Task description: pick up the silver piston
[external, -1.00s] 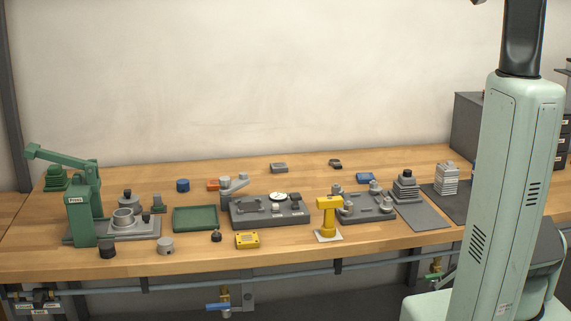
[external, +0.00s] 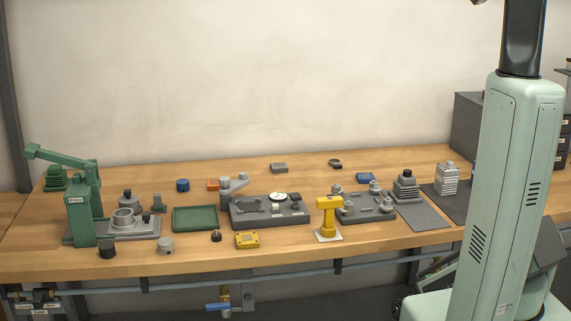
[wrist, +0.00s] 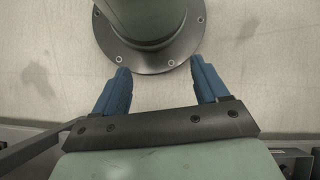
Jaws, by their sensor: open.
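A short silver-grey cylinder (external: 166,245), which looks like the silver piston, stands on the bench near its front edge, in front of the green press (external: 82,215). My gripper (wrist: 160,72) shows in the wrist view with its two blue fingers spread apart and nothing between them. The wrist camera faces a bolted round flange on a pale floor, so my gripper is away from the bench top and far from the cylinder. I cannot make out the fingers in the external view.
A dark cylinder (external: 107,251) stands left of the silver one, with a small dark knobbed part (external: 216,236) to its right. Behind are a green tray (external: 194,219) and grey fixture plates (external: 270,213). A yellow box (external: 247,240) and yellow stand (external: 328,218) are farther right.

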